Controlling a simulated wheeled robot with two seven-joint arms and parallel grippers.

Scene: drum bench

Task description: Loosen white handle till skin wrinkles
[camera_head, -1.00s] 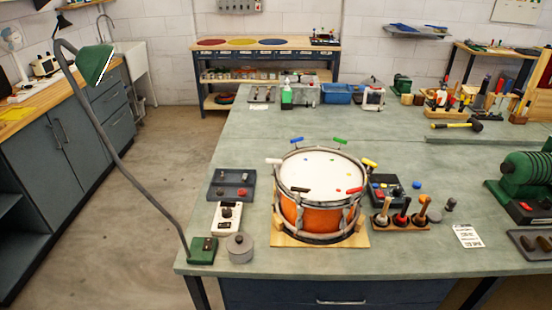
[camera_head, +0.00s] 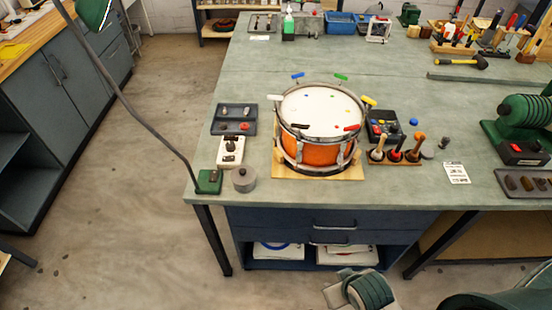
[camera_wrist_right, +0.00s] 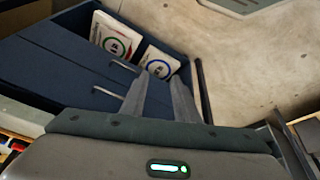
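The orange drum (camera_head: 310,153) with a white skin (camera_head: 322,108) stands on a wooden board (camera_head: 345,172) on the bench. Coloured handles ring its rim. The white handle (camera_head: 274,98) is on the left side of the rim, sticking outward. Whether the skin has wrinkles is too small to tell. My right gripper (camera_wrist_right: 160,75) is open and empty in the right wrist view, facing the drawers below the bench top, away from the drum. Part of my right arm shows at the bottom of the head view. My left gripper is not in view.
Left of the drum are a dark tray (camera_head: 235,118), a white pedal-like box (camera_head: 231,150), a grey round tin (camera_head: 244,179) and a lamp base (camera_head: 209,181). Right are a dark box (camera_head: 383,125) and a stand of tools (camera_head: 395,157). The bench's front edge lies close below the drum.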

